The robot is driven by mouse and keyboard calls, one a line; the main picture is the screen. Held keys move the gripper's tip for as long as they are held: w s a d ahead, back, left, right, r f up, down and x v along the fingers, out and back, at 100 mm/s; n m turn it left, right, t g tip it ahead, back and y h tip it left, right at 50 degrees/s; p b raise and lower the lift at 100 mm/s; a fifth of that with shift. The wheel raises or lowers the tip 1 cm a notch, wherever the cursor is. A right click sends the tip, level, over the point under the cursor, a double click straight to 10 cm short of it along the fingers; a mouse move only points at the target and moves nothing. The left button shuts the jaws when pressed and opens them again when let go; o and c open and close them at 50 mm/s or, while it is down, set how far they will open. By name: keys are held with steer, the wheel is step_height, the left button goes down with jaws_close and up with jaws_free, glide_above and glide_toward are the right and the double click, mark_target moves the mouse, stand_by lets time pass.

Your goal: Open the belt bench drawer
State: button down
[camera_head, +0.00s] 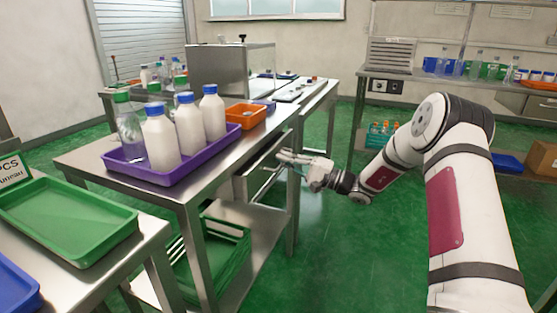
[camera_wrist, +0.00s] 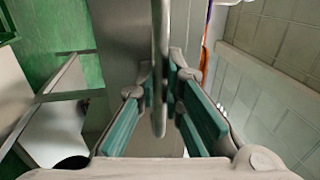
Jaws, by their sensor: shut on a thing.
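The belt bench (camera_head: 228,158) is a steel table in the middle of the head view. Its grey drawer (camera_head: 262,163) sits under the top on the right side, partly behind my gripper. My gripper (camera_head: 284,160) is at the drawer's front. In the wrist view, the teal-padded fingers of my gripper (camera_wrist: 160,98) are closed around a grey bar, the drawer handle (camera_wrist: 160,60). The grey drawer front (camera_wrist: 122,50) lies behind it. I cannot tell how far the drawer stands out.
A purple tray (camera_head: 188,172) with white bottles and a clear one stands on the bench, near an orange bin (camera_head: 246,115). Green crates (camera_head: 213,255) sit on the lower shelf. A green tray (camera_head: 65,222) is at the left. The green floor right of the bench is clear.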

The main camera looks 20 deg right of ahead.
steer(key=r+v, duration=0.2)
steer(key=v, duration=0.8)
steer(key=r+v, duration=0.2)
steer(key=v, duration=0.8)
steer(key=shift+v, duration=0.8)
steer(key=c, duration=1.7)
jaws_free()
steer(key=v, duration=1.2)
steer(key=shift+a, duration=0.1)
